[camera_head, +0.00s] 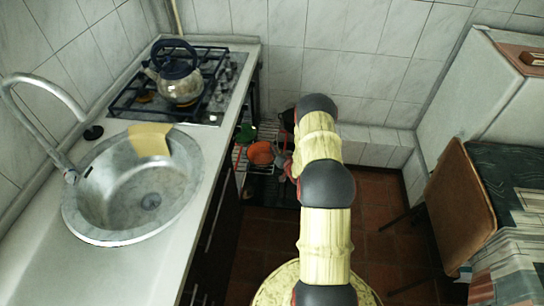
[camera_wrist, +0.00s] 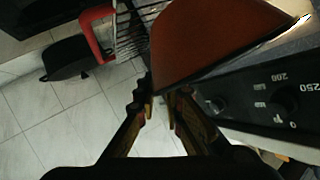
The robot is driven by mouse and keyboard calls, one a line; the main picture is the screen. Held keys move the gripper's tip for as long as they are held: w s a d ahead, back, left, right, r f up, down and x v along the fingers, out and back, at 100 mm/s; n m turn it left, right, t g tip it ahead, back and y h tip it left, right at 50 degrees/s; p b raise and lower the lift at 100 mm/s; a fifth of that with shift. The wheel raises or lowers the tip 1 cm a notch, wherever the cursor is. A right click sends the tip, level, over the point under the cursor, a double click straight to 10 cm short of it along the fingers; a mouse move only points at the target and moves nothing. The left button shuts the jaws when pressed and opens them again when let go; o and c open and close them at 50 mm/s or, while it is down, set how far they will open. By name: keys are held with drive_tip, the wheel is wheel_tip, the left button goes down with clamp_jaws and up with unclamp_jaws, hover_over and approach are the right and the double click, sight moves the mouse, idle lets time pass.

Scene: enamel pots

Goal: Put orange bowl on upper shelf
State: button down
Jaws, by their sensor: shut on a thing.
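The orange bowl (camera_head: 261,153) shows in the head view beside a wire rack, in the gap past the counter's end. In the wrist view the bowl (camera_wrist: 215,42) is large and dark orange, tilted, with its rim near the fingertips. My gripper (camera_wrist: 160,97) is shut on the bowl's edge. In the head view my gripper (camera_head: 284,164) is small and partly hidden by my arm. The wire shelf rack (camera_wrist: 128,30) with a red part is behind the bowl in the wrist view. I cannot tell whether the bowl touches it.
A black pan (camera_wrist: 66,58) is left of the rack in the wrist view. An oven panel with knobs (camera_wrist: 262,108) is close on the right. A green item (camera_head: 246,133) is on the rack. A kettle (camera_head: 176,78) stands on the stove. A chair (camera_head: 458,208) is at right.

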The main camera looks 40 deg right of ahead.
sight(262, 156)
drive_tip(key=w+f, duration=0.1)
drive_tip(key=w+d+f+b, duration=0.1)
drive_tip(key=f, duration=0.1)
drive_tip(key=shift+w+d+f, duration=0.15)
drive_tip(key=shift+w, duration=0.2)
wheel_tip(262, 156, down, 3)
drive_tip(key=shift+f+b, duration=0.15)
drive_tip(key=shift+b, duration=0.9)
drive_tip(key=c, duration=1.9)
unclamp_jaws()
